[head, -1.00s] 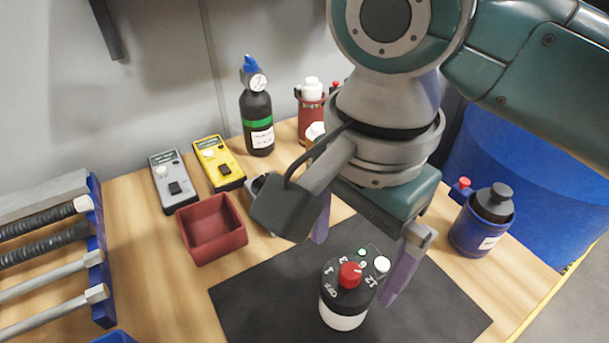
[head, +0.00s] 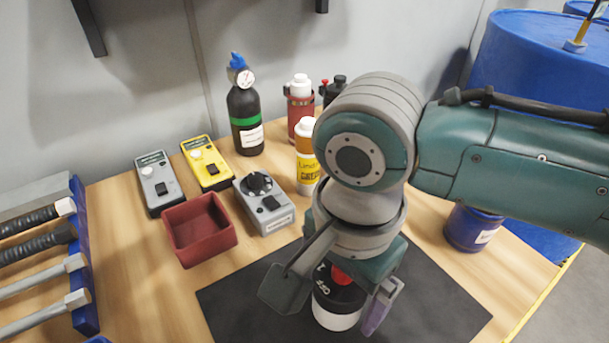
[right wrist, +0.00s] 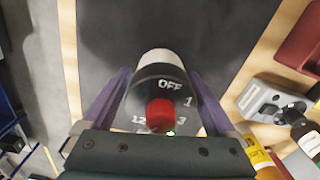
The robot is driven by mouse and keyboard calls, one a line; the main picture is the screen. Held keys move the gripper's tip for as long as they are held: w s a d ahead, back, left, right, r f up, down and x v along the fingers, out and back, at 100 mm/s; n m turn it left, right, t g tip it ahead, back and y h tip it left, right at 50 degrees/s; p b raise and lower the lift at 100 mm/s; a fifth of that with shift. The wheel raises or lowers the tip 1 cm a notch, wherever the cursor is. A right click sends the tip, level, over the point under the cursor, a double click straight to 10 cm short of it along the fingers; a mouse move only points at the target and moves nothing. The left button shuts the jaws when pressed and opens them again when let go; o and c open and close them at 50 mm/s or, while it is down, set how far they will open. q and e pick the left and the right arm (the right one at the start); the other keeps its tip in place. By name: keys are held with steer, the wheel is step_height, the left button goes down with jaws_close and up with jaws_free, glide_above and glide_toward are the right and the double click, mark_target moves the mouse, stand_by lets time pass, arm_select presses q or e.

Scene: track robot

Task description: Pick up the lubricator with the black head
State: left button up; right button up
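The lubricator with the black head (head: 338,313) stands upright on the dark mat (head: 250,308). It has a white body, a red knob and dial marks such as OFF. It also shows in the right wrist view (right wrist: 145,97). My right gripper (head: 346,302) is above it, pointing down, and hides part of its head. In the right wrist view my right gripper (right wrist: 160,82) is open, with one purple finger on each side of the black head. I cannot tell whether either finger touches it. My left gripper is not in view.
A red bin (head: 200,230), a grey dial box (head: 264,204), a yellow meter (head: 206,164) and a grey meter (head: 155,184) lie left. A grease bottle (head: 306,170) and a black bottle (head: 245,118) stand behind. A blue container (head: 470,230) is right. The mat's right part is clear.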

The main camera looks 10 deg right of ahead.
jaws_close()
stand_by(0.5)
steer(key=shift+r, duration=0.1)
